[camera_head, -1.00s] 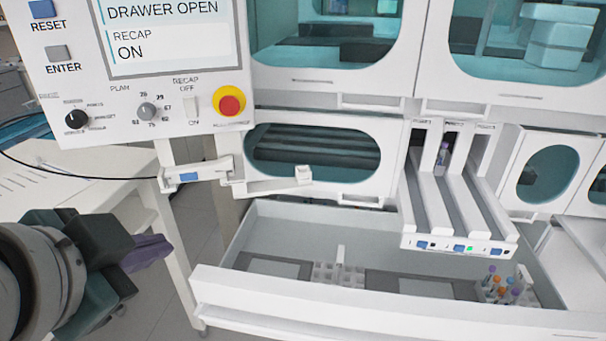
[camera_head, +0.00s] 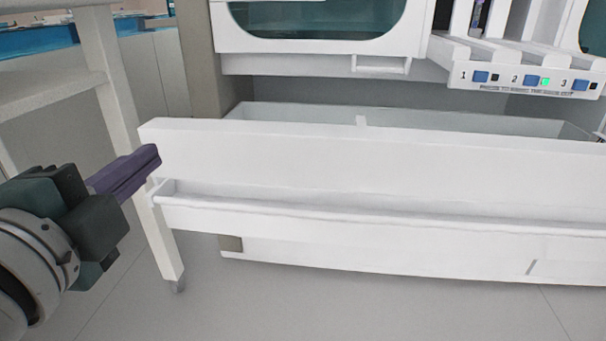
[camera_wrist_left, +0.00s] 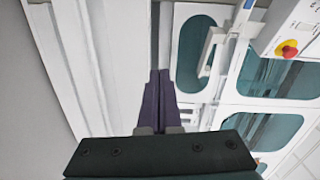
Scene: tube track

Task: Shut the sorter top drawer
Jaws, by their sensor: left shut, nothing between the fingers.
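The sorter drawer (camera_head: 370,165) is pulled out, its wide white front facing me with a long ledge-like handle along it. A strip of its grey interior shows behind the front. In the left wrist view the drawer front (camera_wrist_left: 85,60) runs along the left side. My left gripper (camera_head: 152,157) is shut and empty, with its purple fingers at the left end of the drawer front; I cannot tell whether they touch it. The fingers also show in the left wrist view (camera_wrist_left: 158,90). My right gripper is not in view.
The sorter body with a dark window (camera_head: 315,18) stands behind the drawer. A rack with numbered lanes (camera_head: 525,75) juts out above the drawer at the right. A white table leg (camera_head: 125,110) stands at the left. The floor (camera_head: 350,310) in front is clear.

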